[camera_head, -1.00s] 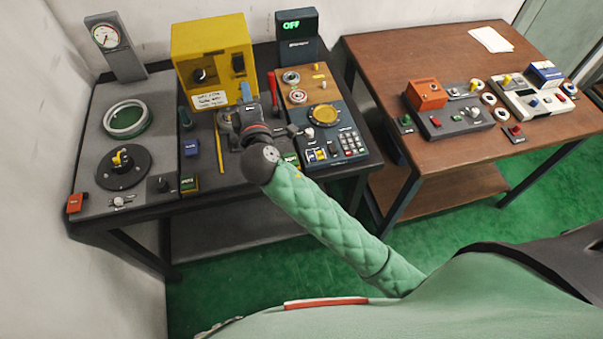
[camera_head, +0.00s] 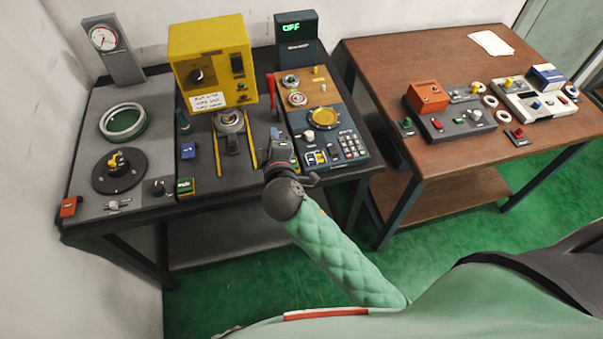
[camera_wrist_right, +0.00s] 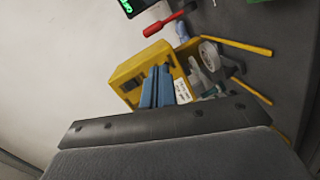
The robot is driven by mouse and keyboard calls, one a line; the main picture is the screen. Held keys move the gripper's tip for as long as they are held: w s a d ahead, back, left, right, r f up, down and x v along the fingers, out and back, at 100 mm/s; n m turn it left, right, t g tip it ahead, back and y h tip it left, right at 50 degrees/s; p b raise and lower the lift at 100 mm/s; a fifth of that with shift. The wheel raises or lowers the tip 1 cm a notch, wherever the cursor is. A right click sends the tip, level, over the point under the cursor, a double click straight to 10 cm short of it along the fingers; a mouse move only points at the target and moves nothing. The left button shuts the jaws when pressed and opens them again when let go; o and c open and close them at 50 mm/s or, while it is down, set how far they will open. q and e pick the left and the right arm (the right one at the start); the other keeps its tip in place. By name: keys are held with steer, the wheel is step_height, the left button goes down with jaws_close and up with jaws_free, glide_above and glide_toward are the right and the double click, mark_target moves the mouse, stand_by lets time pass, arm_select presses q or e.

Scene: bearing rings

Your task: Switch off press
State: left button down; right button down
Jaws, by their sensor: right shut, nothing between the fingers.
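The yellow press (camera_head: 207,45) stands at the back of the left table, with a black round knob (camera_head: 196,76), a dark switch (camera_head: 237,64) and a white note on its front. It also shows tilted in the wrist view (camera_wrist_right: 128,72). A dark display box (camera_head: 297,45) right of it reads "OFF" in green. My right gripper (camera_head: 274,134) is shut and empty, over the table in front and to the right of the press, apart from it. Its blue fingers (camera_wrist_right: 160,86) lie together in the wrist view and hide part of the press. My left gripper is not in view.
A round grey fixture (camera_head: 230,122) sits between yellow rails before the press. A red lever (camera_head: 271,82) and a keypad panel (camera_head: 352,145) are at right, a gauge (camera_head: 103,37) and dials at left. A brown table (camera_head: 390,60) with controls stands farther right.

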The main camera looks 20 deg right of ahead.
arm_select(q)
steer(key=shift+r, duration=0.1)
arm_select(e)
steer(key=s+d+f+m+g, duration=0.1)
steer(key=d+f, duration=0.1)
steer(key=f, duration=0.2)
steer(key=s+d+f+m+g, duration=0.2)
steer(key=f, duration=0.1)
steer(key=s+d+f+m+g, duration=0.1)
steer(key=f, duration=0.3)
steer(key=shift+s+d+f+m+g, duration=0.25)
steer(key=shift+d+f+m+g, duration=0.05)
steer(key=shift+d+f+g, duration=0.1)
